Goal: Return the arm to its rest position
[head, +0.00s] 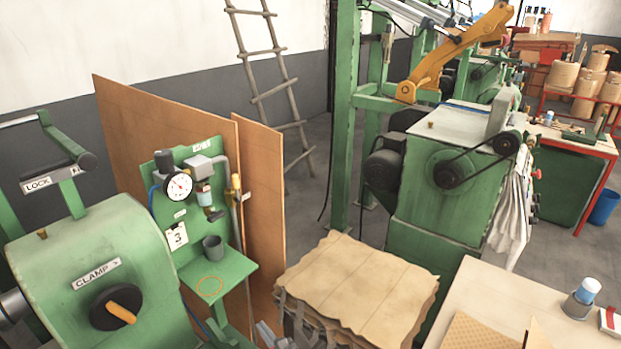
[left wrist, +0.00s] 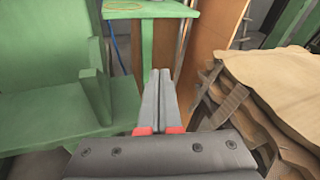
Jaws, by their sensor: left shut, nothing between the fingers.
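My left gripper (head: 268,334) shows only in part at the bottom edge of the head view, just left of the stack of brown sheets. In the left wrist view its two grey fingers (left wrist: 160,82) lie together, shut with nothing between them. They point toward the small green shelf (left wrist: 150,9), with the brown stack (left wrist: 285,95) to their right and green machine parts (left wrist: 60,120) to their left. Most of the left arm is out of the head view. My right gripper is in neither view.
Brown boards (head: 262,190) stand behind. Open floor (head: 318,215) lies behind the stack.

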